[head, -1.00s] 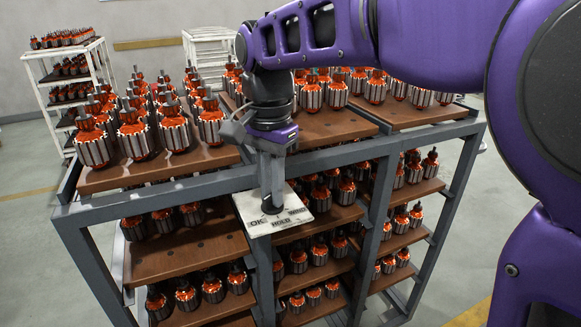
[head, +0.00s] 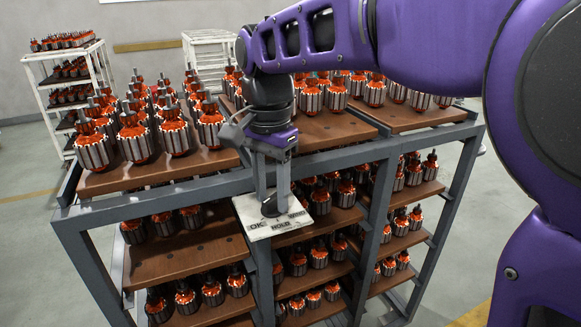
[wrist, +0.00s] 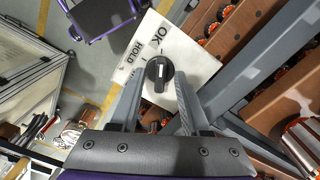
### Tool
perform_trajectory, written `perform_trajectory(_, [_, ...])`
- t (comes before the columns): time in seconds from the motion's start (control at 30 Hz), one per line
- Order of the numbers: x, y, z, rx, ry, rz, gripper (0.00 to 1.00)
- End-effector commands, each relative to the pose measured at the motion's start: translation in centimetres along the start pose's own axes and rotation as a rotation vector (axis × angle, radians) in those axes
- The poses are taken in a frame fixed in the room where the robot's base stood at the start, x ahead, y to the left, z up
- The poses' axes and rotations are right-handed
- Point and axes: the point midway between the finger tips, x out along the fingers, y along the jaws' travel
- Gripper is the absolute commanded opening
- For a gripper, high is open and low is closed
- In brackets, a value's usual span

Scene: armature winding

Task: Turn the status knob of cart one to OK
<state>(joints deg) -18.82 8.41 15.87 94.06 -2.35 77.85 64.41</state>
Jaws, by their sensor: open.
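The status plate (head: 280,226) is a pale panel on the front of the cart (head: 165,187), marked OK at left, HOLD in the middle and a third word at right. A round black knob (head: 269,208) sits on it and also shows in the wrist view (wrist: 157,74). My gripper (head: 272,194) is open, with one finger on each side of the knob. In the wrist view the fingertips (wrist: 160,86) stand apart from the knob, with gaps visible.
The cart's grey uprights stand close to my gripper. A white rack (head: 100,75) with more armatures stands at the far left. Open floor lies at left.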

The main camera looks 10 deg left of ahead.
Motion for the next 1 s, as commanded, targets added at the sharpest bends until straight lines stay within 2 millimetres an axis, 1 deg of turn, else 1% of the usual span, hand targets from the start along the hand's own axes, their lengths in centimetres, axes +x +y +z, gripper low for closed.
perform_trajectory(0.07, [-0.3, 0.0, 0.0, 0.0, 0.0, -0.001, 0.46])
perform_trajectory(0.17, [-1.4, -0.1, 0.0, 0.0, 0.001, -0.002, 0.46])
perform_trajectory(0.27, [-3.4, -0.1, 0.0, 0.0, 0.002, -0.004, 0.46])
perform_trajectory(0.5, [-9.2, -0.1, -0.1, 0.0, 0.002, -0.005, 0.46])
perform_trajectory(0.7, [-13.3, -0.1, 0.0, -0.001, 0.001, -0.004, 0.46])
perform_trajectory(0.8, [-14.9, -0.1, 0.0, 0.0, 0.001, -0.003, 0.46])
perform_trajectory(1.0, [-16.9, 0.0, 0.0, 0.001, 0.001, -0.001, 0.46])
